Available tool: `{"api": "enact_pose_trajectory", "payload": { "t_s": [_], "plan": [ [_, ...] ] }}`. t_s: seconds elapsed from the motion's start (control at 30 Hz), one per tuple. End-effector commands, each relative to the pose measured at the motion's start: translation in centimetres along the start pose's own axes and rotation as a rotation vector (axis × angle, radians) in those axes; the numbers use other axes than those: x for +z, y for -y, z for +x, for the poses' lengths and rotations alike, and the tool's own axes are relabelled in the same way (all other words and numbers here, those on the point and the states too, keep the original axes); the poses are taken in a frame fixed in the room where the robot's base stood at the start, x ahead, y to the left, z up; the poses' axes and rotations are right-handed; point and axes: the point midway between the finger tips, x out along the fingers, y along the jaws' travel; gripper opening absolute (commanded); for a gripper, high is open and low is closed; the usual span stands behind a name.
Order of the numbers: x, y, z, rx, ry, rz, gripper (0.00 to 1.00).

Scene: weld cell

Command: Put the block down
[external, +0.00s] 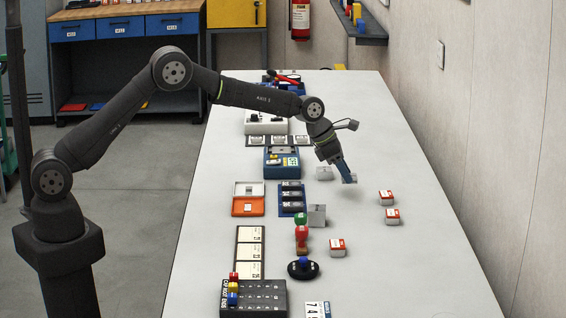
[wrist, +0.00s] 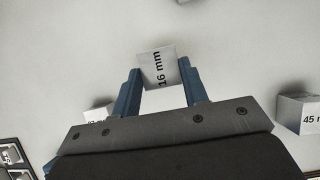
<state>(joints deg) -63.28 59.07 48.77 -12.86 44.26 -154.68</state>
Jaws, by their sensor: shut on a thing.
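My gripper (external: 346,174) is shut on a small grey block. In the wrist view this block (wrist: 157,68) reads "16 mm" and sits between the two blue fingertips (wrist: 162,78). In the external view the gripper is low over the white table (external: 365,265), right of the middle. Only a sliver of the held block shows there, and I cannot tell whether it touches the table. A larger grey block (external: 317,215) stands to the front left of the gripper. Another grey block (external: 324,173) lies just left of it.
Red-and-white boxes (external: 386,197) stand right and in front of the gripper. A blue tray (external: 292,198), an orange tray (external: 248,207), a red-handled stamp (external: 302,236) and a dark rack (external: 253,298) fill the left side. The table's right side is mostly free.

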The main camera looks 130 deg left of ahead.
Motion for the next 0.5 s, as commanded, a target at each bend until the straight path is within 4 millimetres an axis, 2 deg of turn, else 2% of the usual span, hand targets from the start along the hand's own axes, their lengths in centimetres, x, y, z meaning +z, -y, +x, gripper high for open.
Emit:
{"api": "enact_pose_trajectory", "payload": {
  "t_s": [0.23, 0.5],
  "plan": [
    [-1.8, 0.1, 3.0, -0.001, -0.003, 0.0, 0.13],
    [-1.9, 0.1, 3.2, -0.001, -0.001, 0.0, 0.13]
  ]
}}
